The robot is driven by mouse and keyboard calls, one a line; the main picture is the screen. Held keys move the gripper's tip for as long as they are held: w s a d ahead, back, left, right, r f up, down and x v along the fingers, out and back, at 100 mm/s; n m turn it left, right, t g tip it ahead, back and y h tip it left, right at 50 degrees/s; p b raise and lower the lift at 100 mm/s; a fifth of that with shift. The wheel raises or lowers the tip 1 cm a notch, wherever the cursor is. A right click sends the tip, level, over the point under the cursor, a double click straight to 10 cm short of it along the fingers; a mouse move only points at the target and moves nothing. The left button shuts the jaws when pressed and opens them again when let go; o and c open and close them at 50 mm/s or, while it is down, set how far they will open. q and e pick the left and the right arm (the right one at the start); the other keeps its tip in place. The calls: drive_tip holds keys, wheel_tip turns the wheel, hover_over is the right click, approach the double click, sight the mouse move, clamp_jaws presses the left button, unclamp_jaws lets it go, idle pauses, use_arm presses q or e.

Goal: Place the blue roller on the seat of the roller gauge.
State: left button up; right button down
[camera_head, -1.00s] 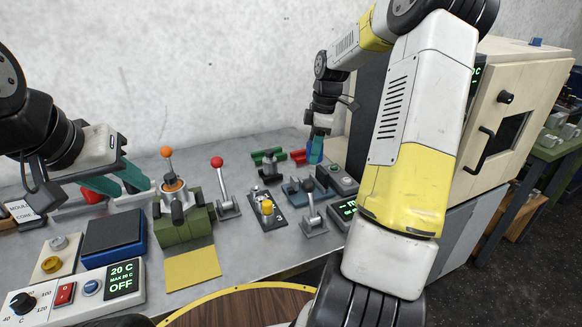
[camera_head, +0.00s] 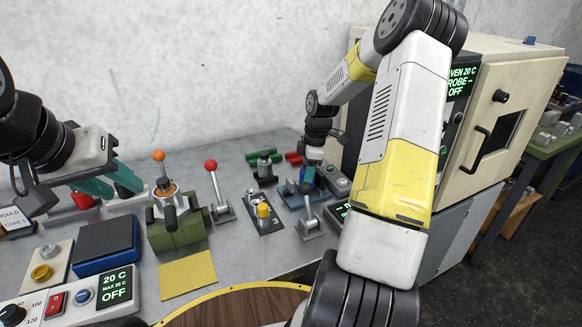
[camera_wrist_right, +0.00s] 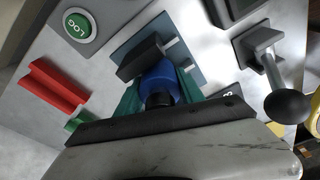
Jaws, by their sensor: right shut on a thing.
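My right gripper (camera_wrist_right: 160,88) is shut on the blue roller (camera_wrist_right: 161,78), with green fingers on both sides of it. In the head view the blue roller (camera_head: 307,175) shows small beneath my right wrist, low over the roller gauge (camera_head: 291,188). In the right wrist view the gauge is a blue-grey plate (camera_wrist_right: 193,48) with a dark block (camera_wrist_right: 140,56) close beside the roller. The seat is hidden behind the roller and gripper, so I cannot tell whether the roller touches it. My left gripper (camera_head: 112,184) is open and empty at the left, above the table.
A black-knobbed lever (camera_head: 308,207) stands just in front of the gauge, and a green-button box (camera_head: 337,184) beside it. Red (camera_wrist_right: 55,86) and green blocks lie behind. A red-knobbed lever (camera_head: 216,188) and green fixture (camera_head: 178,232) stand left. The oven (camera_head: 510,110) is right.

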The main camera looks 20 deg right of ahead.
drive_tip(key=c, duration=0.7)
unclamp_jaws()
